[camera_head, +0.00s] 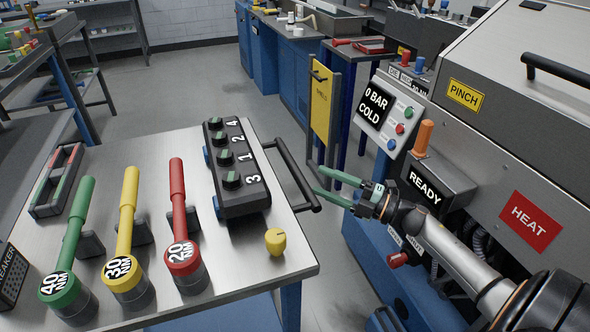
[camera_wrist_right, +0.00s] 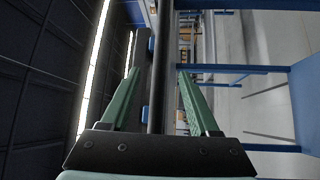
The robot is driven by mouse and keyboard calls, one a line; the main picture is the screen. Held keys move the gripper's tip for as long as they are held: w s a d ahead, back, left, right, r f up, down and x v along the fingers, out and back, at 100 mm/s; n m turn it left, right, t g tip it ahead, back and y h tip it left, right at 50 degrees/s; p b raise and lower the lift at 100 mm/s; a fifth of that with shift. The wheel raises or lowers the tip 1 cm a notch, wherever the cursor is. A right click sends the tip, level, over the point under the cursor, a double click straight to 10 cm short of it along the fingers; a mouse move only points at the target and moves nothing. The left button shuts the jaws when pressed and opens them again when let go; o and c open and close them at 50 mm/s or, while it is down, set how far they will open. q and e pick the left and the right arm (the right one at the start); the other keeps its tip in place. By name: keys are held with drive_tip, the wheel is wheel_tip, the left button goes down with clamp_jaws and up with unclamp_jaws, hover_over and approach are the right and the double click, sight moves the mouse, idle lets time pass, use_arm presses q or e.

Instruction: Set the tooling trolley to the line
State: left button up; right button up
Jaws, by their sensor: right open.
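The tooling trolley (camera_head: 225,262) is the steel-topped bench at the lower left in the head view. A black handle bar (camera_head: 292,172) stands out from its right side. My right gripper (camera_head: 318,181) has green fingers and is open at this handle. In the right wrist view the black bar (camera_wrist_right: 160,90) runs between the open fingers (camera_wrist_right: 160,75); I cannot tell whether they touch it. On the trolley are green (camera_head: 76,225), yellow (camera_head: 128,213) and red (camera_head: 178,205) torque wrenches and a numbered black block (camera_head: 240,183). No floor line is clear. My left gripper is not in view.
A grey machine with a READY box (camera_head: 425,192) and a gauge panel (camera_head: 388,112) stands close on the right. A yellow panel (camera_head: 320,105) stands behind the handle. A yellow knob (camera_head: 275,240) is on the trolley's right edge. Grey floor (camera_head: 200,95) is open behind the trolley.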

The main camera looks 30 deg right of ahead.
sight(295, 170)
drive_tip(key=x, duration=0.8)
drive_tip(key=shift+w, duration=0.15)
drive_tip(key=shift+c, duration=0.2)
clamp_jaws()
idle(0.9)
